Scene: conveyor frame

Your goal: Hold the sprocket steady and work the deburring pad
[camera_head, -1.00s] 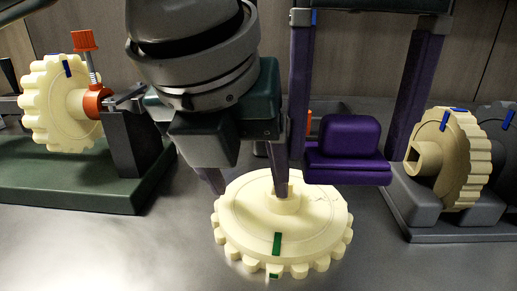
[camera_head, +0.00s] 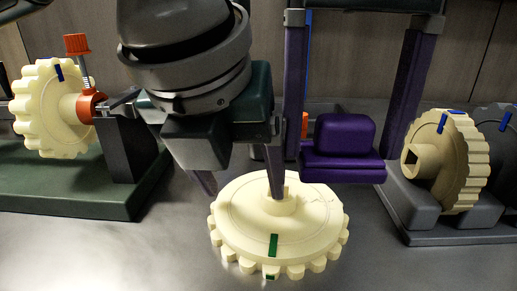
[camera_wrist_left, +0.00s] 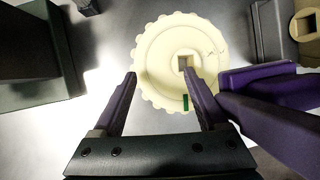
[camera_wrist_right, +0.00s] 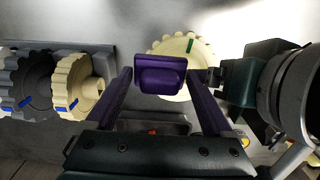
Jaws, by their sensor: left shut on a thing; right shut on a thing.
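The cream toothed sprocket (camera_head: 310,235) lies flat on the metal table, with a green mark near its front edge and a raised square-holed hub. My left gripper (camera_head: 236,190) reaches down over it, one finger by the hub, the other at the left rim; it is shut on the sprocket. The left wrist view shows the sprocket (camera_wrist_left: 160,55) between and beyond the fingers. My right gripper (camera_head: 345,150) is shut on the purple deburring pad (camera_head: 343,134), held behind and right of the sprocket. In the right wrist view the pad (camera_wrist_right: 158,76) spans the fingers; whether it touches the sprocket is unclear.
On the left, a green fixture (camera_head: 60,195) carries an upright cream sprocket (camera_head: 45,115) and a red knob (camera_head: 77,43). On the right, a grey cradle (camera_head: 410,205) holds another cream sprocket (camera_head: 455,165) and a grey one (camera_head: 500,150). Bare table lies in front.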

